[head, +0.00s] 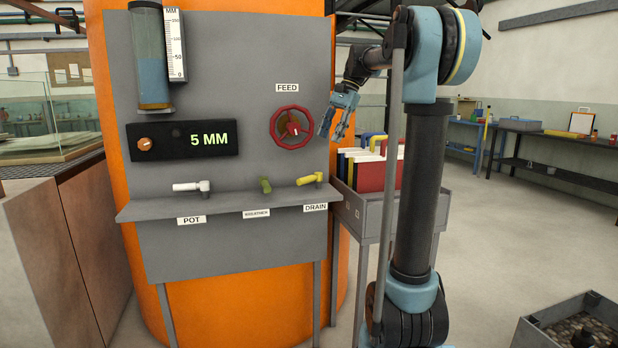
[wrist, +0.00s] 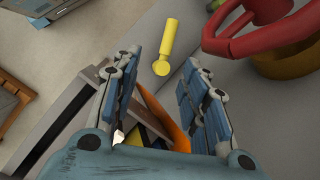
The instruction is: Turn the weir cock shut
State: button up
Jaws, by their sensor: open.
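No label reading WEIR is legible. Three cocks stand on the grey panel's ledge: a white-handled one (head: 187,186) over POT, a green-handled one (head: 265,185) over a middle label (head: 256,213) too small to read surely, and a yellow-handled one (head: 310,179) over DRAIN. The white and yellow handles lie roughly sideways, pointing left; the green one looks short and tilted. My gripper (head: 333,132) is open and empty, right of the red FEED wheel and above the yellow cock. In the wrist view, the yellow handle (wrist: 168,42) lies beyond my open fingers (wrist: 161,78), apart from them.
The red FEED wheel (head: 275,127) sticks out left of my gripper; it also shows close in the wrist view (wrist: 240,45). A grey trolley (head: 365,217) with upright coloured folders stands right of the panel. The display (head: 181,140) reads 5 MM. The ledge front looks clear.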

aim_at(310, 179)
jog(key=x, duration=0.5)
jog(key=w+x, duration=0.1)
jog(key=x, duration=0.5)
jog(key=a+x, duration=0.1)
jog(key=x, duration=0.4)
jog(key=shift+w+a+f, duration=0.15)
grip_shut()
